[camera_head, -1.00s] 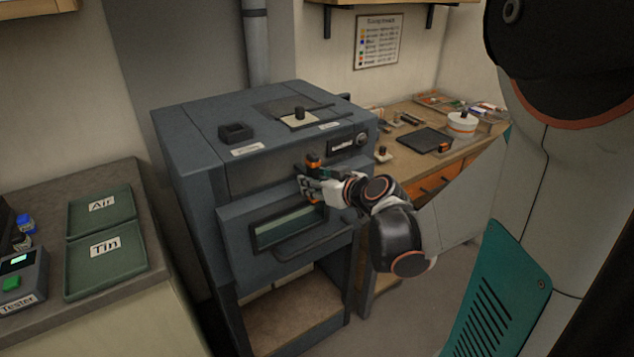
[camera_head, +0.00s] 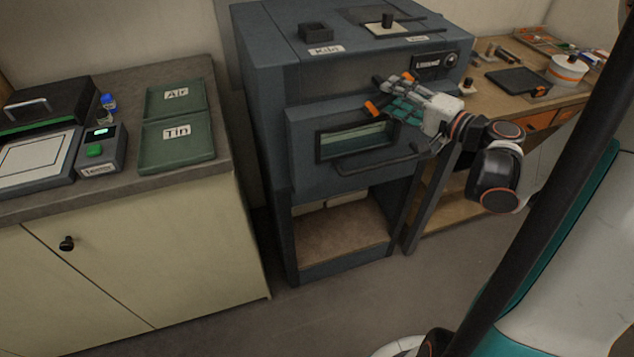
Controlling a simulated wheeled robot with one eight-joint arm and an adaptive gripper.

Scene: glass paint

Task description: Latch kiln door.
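The kiln (camera_head: 270,75) is a dark grey box on a stand. Its door (camera_head: 303,150) is on the front, with a narrow greenish window (camera_head: 355,140) and a bar handle (camera_head: 375,164). The door looks closed or nearly so; I cannot tell whether it sits flush. My gripper (camera_head: 389,91) is at the door's upper right edge, just above the window, with its orange fingertips spread apart. It looks open, with nothing visible between the fingers. The latch cannot be made out; the gripper covers that area.
A cabinet at left carries green trays marked Air (camera_head: 175,98) and Tin (camera_head: 178,148), and a tester (camera_head: 103,150). A wooden bench (camera_head: 480,98) with a white pot (camera_head: 566,70) stands right of the kiln. The floor (camera_head: 300,310) in front is clear.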

